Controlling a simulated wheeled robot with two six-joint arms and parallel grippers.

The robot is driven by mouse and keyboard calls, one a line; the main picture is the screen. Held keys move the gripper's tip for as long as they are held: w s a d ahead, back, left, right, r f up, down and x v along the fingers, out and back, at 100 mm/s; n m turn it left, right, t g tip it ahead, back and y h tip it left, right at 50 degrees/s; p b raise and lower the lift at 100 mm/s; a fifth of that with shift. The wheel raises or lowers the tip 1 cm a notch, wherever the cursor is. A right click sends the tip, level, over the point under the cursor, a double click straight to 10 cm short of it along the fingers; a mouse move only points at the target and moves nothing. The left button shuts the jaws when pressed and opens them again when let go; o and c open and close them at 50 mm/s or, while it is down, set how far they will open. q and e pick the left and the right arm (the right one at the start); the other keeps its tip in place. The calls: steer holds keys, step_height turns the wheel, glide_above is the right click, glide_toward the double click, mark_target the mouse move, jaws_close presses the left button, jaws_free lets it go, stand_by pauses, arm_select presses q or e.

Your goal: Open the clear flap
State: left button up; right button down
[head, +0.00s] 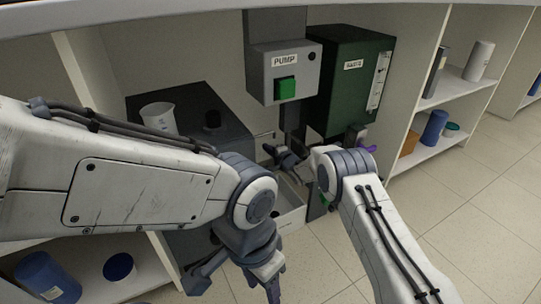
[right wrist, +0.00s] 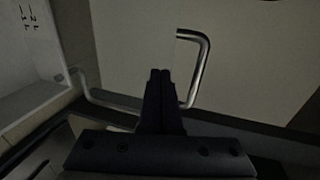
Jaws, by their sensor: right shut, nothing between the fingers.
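I cannot make out the clear flap for certain in either view. In the right wrist view a bent metal rod handle (right wrist: 199,65) stands against a pale surface, and the rod runs on to the left low down. My right gripper (right wrist: 160,72) has its fingers together, in front of the rod and left of its upright part. I cannot tell if they touch. In the head view my right gripper (head: 272,150) is below the pump unit, partly hidden by its own wrist. My left gripper (head: 234,284) hangs low with its fingers apart and empty.
A grey pump box (head: 283,72) with a green button is above my right gripper. A dark green box (head: 347,80) is beside it. A white cup (head: 158,117) stands on a dark unit (head: 228,130) behind my left arm. Open floor (head: 480,190) lies to the right.

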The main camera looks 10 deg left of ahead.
steer(key=shift+w+a, duration=0.1)
steer(key=shift+w, duration=0.05)
stand_by(0.3)
steer(key=s+d+f+p, duration=0.1)
steer(key=s+d+p, duration=0.5)
steer(key=s, duration=0.3)
steer(key=s+d+f+p, duration=0.1)
steer(key=s+d+p, duration=0.6)
steer(key=s+p, duration=0.2)
stand_by(0.3)
steer(key=shift+w+r, duration=0.1)
